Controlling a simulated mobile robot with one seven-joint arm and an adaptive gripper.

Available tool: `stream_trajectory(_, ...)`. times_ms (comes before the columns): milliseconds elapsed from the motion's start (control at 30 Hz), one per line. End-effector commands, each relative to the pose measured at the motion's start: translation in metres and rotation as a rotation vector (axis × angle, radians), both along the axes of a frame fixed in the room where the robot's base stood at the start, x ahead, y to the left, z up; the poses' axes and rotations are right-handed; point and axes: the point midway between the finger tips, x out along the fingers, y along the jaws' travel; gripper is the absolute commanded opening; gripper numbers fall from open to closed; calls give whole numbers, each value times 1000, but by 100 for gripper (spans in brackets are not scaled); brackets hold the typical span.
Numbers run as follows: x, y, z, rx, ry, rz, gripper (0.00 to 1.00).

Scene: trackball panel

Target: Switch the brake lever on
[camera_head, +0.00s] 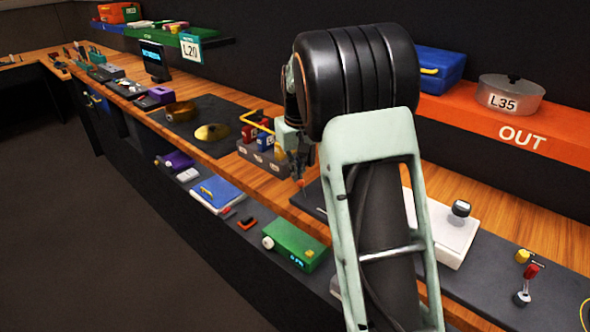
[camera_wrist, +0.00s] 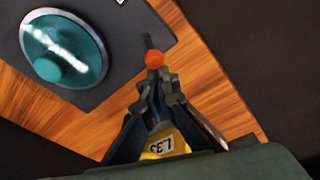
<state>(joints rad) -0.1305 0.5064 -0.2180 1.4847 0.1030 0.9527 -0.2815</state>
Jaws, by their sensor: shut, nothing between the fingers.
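A lever with an orange ball knob (camera_wrist: 154,58) on a thin dark stem, which looks like the brake lever, stands at the edge of a dark panel (camera_wrist: 108,84) in the wrist view. A large teal trackball (camera_wrist: 64,50) in a pale ring sits on the same panel. My gripper (camera_wrist: 160,82) is shut and empty, its fingertips right by the knob; whether they touch it I cannot tell. In the head view the gripper (camera_head: 300,163) points down over the counter's front edge, just above the orange knob (camera_head: 300,183). My arm hides most of the panel there.
A grey bin (camera_head: 262,158) with coloured items stands behind the gripper. A white box (camera_head: 440,228) and a red-handled lever (camera_head: 527,284) are to the right. A green device (camera_head: 295,246) sits on the lower shelf. A yellow piece marked L33 (camera_wrist: 165,143) shows between the finger bases.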

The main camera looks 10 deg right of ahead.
Motion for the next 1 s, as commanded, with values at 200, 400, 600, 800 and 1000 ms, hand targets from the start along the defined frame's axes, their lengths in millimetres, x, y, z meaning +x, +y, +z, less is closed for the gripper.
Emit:
stream_trajectory(200, 0, 0, 0, 0, 0, 0, 0)
stream_trajectory(400, -1, -1, -1, 4, -5, -1, 0)
stream_trajectory(600, -3, -2, -1, 25, -35, -1, 0)
stream_trajectory(800, -4, -3, 1, 38, -50, -1, 0)
stream_trajectory(1000, -6, -4, 1, 54, -74, -2, 0)
